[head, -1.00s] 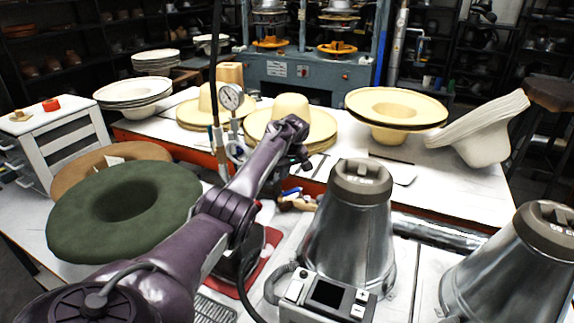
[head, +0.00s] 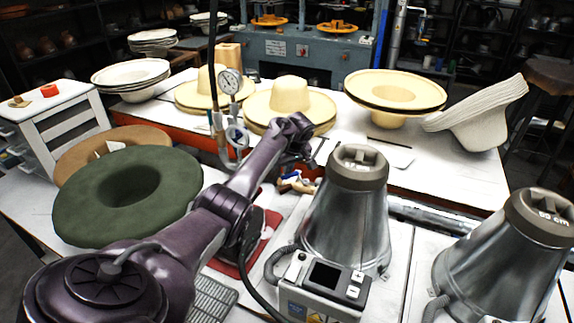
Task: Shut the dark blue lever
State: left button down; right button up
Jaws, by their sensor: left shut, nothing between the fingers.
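My left arm reaches in from the lower left, and my left gripper (head: 309,157) is at its far end, small and dark. It is shut and empty, over the near edge of the back table, in front of the cream hats. I cannot clearly make out a dark blue lever. A small blue-and-tan item (head: 296,182) lies just below the gripper, apart from it in the picture. A dark blue upright bar (head: 382,28) stands by the press at the back, far beyond the gripper; I cannot tell whether it is a lever. My right gripper is not in view.
A pressure gauge (head: 230,82) rises left of the gripper. A green felt hat (head: 75,205) lies at left.

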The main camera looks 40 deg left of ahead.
pick_arm(q)
jog(key=shift+d, duration=0.1)
jog(key=shift+d+n+p, duration=0.1)
jog(key=shift+n+p, duration=0.2)
jog(key=shift+p, duration=0.1)
